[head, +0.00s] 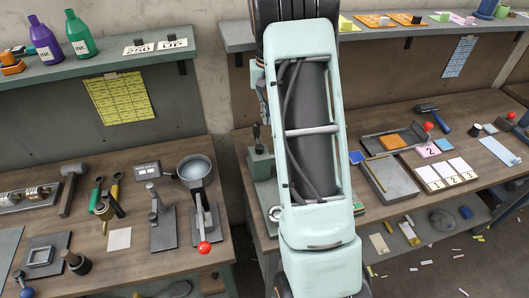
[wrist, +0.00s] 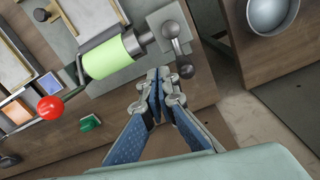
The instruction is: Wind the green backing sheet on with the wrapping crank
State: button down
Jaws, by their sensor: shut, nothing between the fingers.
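In the wrist view a pale green sheet is wound around a roller (wrist: 108,58), lying slantwise on a grey plate. A grey metal crank (wrist: 172,30) with a rounded knob (wrist: 186,71) is at the roller's right end, by a light grey block. My gripper (wrist: 160,76) is shut and empty, its fingertips just left of the knob in the picture; whether they touch it I cannot tell. A lever with a red ball (wrist: 50,107) shows to the left of the roller. In the head view my arm hides the roller and my gripper.
A small green object (wrist: 90,123) lies on the wooden bench near my fingers. A metal bowl (wrist: 268,14) stands on the neighbouring bench, across a gap. Trays (head: 388,180) and white numbered cards (head: 442,174) lie to the right in the head view.

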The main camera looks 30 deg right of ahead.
jog(key=shift+r+p, duration=0.3)
jog(key=shift+r, duration=2)
